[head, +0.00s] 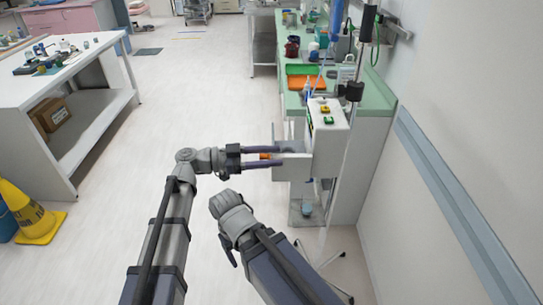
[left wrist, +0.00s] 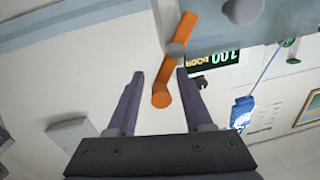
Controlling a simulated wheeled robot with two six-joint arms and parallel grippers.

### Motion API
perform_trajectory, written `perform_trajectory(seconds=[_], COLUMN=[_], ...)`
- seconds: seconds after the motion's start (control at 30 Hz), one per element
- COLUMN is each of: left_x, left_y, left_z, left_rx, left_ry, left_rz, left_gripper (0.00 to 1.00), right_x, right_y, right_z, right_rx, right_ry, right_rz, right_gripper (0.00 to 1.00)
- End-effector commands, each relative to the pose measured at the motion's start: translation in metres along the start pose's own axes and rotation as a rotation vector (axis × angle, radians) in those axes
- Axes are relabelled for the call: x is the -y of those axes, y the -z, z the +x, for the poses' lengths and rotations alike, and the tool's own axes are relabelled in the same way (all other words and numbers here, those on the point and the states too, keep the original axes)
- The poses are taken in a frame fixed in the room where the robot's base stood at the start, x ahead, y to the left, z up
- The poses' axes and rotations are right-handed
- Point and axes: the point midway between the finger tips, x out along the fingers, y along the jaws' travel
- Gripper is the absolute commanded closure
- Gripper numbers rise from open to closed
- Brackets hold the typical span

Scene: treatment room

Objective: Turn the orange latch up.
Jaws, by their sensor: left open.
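The orange latch (head: 265,156) shows in the head view as a small orange piece between the fingers of my left gripper (head: 281,157). In the left wrist view the orange latch (left wrist: 187,32) is a bar on a grey round pivot, lying aslant. Its rounded end lies between the two open fingers of my left gripper (left wrist: 160,77), with gaps visible on both sides. The latch belongs to a pale grey device (head: 329,122) on a pole. My right arm shows low in the middle of the head view, but its gripper cannot be made out.
A green-topped counter (head: 375,95) stands behind the device, with orange and green trays on it. The device's pole and wheeled foot stand close to the wall. A white table (head: 90,55) is at the left, and a yellow floor sign (head: 38,222) stands lower left. The floor between is clear.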

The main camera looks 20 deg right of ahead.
Motion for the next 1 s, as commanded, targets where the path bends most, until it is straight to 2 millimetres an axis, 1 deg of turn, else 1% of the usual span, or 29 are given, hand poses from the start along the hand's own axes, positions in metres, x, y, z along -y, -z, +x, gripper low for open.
perform_trajectory(seconds=[0.3, 0.37, 0.77, 1.0], left_x=[-0.0001, -0.0001, -0.0001, -0.0001], left_y=[0.0000, 0.0000, 0.0000, -0.0001], left_z=[0.0028, 0.0027, 0.0026, 0.0026], left_rx=[0.000, 0.000, 0.000, 0.000], left_ry=[0.000, 0.000, 0.000, 0.000], left_rz=[0.000, 0.000, 0.000, 0.000], left_gripper=[0.49, 0.55, 1.00, 1.00], right_x=[0.0000, 0.0000, 0.0000, 0.0000], right_y=[0.0000, 0.0000, 0.0000, 0.0000], right_z=[0.0000, 0.0000, 0.0000, 0.0000], right_rx=[0.000, 0.000, 0.000, 0.000], right_ry=[0.000, 0.000, 0.000, 0.000], right_rz=[0.000, 0.000, 0.000, 0.000], right_gripper=[0.30, 0.30, 0.30, 0.30])
